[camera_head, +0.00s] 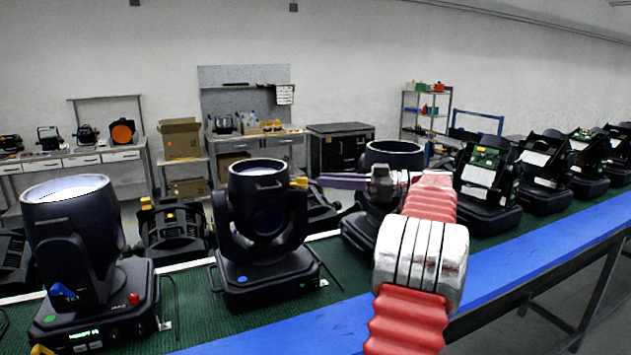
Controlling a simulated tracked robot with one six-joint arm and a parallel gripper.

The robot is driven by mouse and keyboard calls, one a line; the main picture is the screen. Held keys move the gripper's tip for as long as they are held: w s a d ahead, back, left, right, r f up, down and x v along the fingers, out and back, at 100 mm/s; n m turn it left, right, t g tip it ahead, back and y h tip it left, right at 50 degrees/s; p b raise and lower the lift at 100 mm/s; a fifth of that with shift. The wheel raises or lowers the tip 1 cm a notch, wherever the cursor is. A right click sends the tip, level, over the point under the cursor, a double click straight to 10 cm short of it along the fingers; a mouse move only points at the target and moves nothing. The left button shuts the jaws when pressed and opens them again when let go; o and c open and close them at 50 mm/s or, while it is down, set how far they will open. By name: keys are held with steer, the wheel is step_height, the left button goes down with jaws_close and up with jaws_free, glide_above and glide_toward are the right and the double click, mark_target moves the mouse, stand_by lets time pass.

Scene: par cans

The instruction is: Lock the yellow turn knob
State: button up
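A yellow knob (299,181) sits at the upper right of the yoke on the middle black moving-head lamp (262,270). My gripper (324,181) reaches left from the end of my red-sleeved arm, with its purple fingers pointing toward this knob. In the picture the fingertips are a little to the right of the knob, with a small gap. The fingers are seen side-on and nearly overlap, so their opening is unclear. I see nothing held between them. My arm hides part of the lamp (392,149) behind it.
The lamps stand on a green mat (205,320) on a long bench with a blue edge (540,255). Another large lamp (70,195) stands at left, and opened lamps (485,180) line the right. Workbenches, a cardboard box (180,138) and a black case (340,145) are behind.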

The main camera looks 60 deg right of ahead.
steer(key=v, duration=0.8)
stand_by(0.4)
